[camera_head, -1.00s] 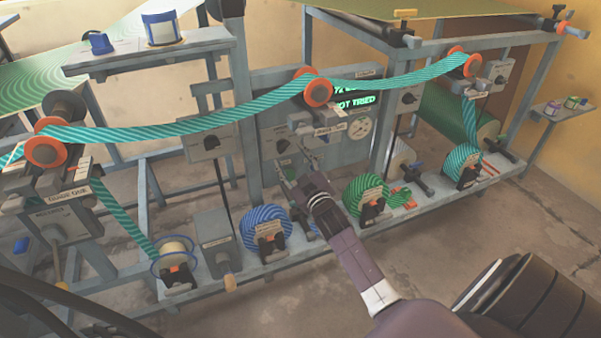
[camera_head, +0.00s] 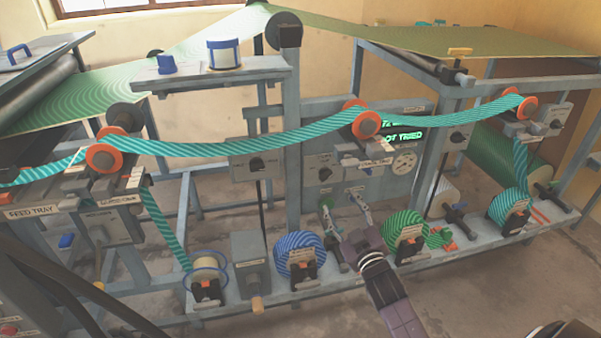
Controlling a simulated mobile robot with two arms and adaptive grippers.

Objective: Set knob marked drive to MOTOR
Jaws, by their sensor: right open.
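My right gripper (camera_head: 343,203) is open and empty, its two fingers spread and pointing up in front of the lower part of the central grey panel. A black rotary knob (camera_head: 325,174) on a pale plate sits on that panel just above the left fingertip, apart from it as far as I can tell. Other black knobs are on a grey box (camera_head: 257,164) to the left and on a post box (camera_head: 457,137) to the right. The knob labels are too small to read, so I cannot tell which is marked drive. My left gripper is out of view.
A teal striped web (camera_head: 230,140) runs over orange-ended rollers (camera_head: 367,124) above the panel. A round gauge (camera_head: 404,162) and green display (camera_head: 402,135) are on the panel. A blue roll (camera_head: 300,246) and green roll (camera_head: 404,226) stand on the lower shelf beside my right arm.

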